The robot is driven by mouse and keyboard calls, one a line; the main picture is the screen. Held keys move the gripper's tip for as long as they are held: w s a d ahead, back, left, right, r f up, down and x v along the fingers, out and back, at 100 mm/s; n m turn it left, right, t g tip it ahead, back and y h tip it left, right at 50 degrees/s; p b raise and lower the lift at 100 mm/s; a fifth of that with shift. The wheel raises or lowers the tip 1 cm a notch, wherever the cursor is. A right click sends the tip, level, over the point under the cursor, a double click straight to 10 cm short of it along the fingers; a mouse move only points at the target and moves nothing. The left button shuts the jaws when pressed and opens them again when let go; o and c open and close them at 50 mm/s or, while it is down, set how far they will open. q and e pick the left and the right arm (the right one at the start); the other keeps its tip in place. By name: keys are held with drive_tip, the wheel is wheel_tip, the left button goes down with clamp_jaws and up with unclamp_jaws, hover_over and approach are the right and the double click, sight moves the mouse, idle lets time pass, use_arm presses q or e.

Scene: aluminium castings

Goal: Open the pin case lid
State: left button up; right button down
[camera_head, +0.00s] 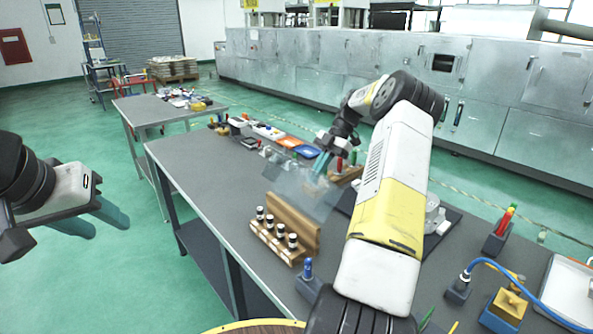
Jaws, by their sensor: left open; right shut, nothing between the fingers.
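The wooden pin case (306,234) stands near the left edge of the grey table, with several dark pins with pale bands (280,232) upright in its front row. A clear, see-through lid (300,190) shows above and behind the case's wooden back, tilted up off the pins. My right gripper (320,168) is shut and empty at the upper right part of the lid; whether it touches the lid I cannot tell. My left gripper (97,222) is open and empty over the floor, left of the table.
My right arm crosses above the table and hides part of it. A blue-topped pin in a dark block (307,270) stands just in front of the case. Coloured trays (290,142) lie at the back. Bare table top (205,165) lies left of the case.

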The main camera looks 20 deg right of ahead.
drive_tip(key=shift+s+d+f, duration=0.1)
drive_tip(key=shift+d+f, duration=0.3)
drive_tip(key=shift+f, duration=0.35)
drive_tip(key=a+r+v, duration=0.1)
drive_tip(key=v, duration=0.7)
drive_tip(key=shift+r, duration=0.15)
